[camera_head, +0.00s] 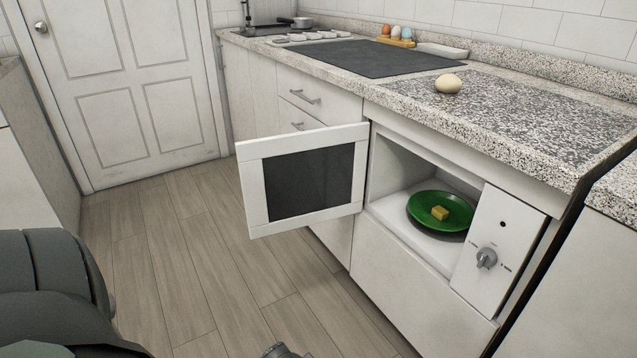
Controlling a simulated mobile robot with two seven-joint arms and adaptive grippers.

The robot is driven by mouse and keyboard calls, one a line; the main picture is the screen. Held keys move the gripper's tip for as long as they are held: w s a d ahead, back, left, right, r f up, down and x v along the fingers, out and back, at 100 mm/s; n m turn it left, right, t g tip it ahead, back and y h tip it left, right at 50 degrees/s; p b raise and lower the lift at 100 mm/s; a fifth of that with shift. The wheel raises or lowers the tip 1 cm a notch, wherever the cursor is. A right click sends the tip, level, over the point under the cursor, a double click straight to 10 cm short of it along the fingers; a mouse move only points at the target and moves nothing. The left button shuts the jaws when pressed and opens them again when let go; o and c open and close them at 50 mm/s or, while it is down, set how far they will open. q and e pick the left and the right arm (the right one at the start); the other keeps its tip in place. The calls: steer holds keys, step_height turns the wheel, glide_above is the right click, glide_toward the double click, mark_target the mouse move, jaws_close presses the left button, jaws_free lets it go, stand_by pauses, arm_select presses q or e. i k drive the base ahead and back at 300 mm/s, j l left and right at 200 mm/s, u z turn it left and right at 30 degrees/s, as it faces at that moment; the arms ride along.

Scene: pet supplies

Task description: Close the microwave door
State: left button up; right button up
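The microwave (400,231) is built into the white cabinets under the counter, right of centre. Its white door (256,190) with a dark window stands wide open, swung out to the left of the cavity. Inside sits a green plate (425,200) with a small yellow block (440,212) on it. A control panel (503,230) with a grey knob (486,258) is to the right of the cavity. A dark part of my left arm fills the lower left corner, and a small dark part of mine shows at the bottom edge. Neither gripper's fingers can be seen.
The speckled counter (495,122) above holds a pale round object (448,84), a black cooktop (365,58) and an egg holder (398,42). Drawers (318,95) are behind the open door. The wooden floor (195,260) in front is clear. A white room door (130,90) is at back left.

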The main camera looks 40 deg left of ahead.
mark_target(289, 181)
steer(key=j+z, duration=0.4)
steer(key=j, duration=0.6)
steer(key=j+z, duration=0.1)
steer(key=j, duration=2.15)
steer(key=j+z, duration=0.2)
steer(key=j, duration=0.35)
steer(key=k+j+z, duration=0.2)
steer(key=j, duration=0.35)
steer(key=i, duration=0.1)
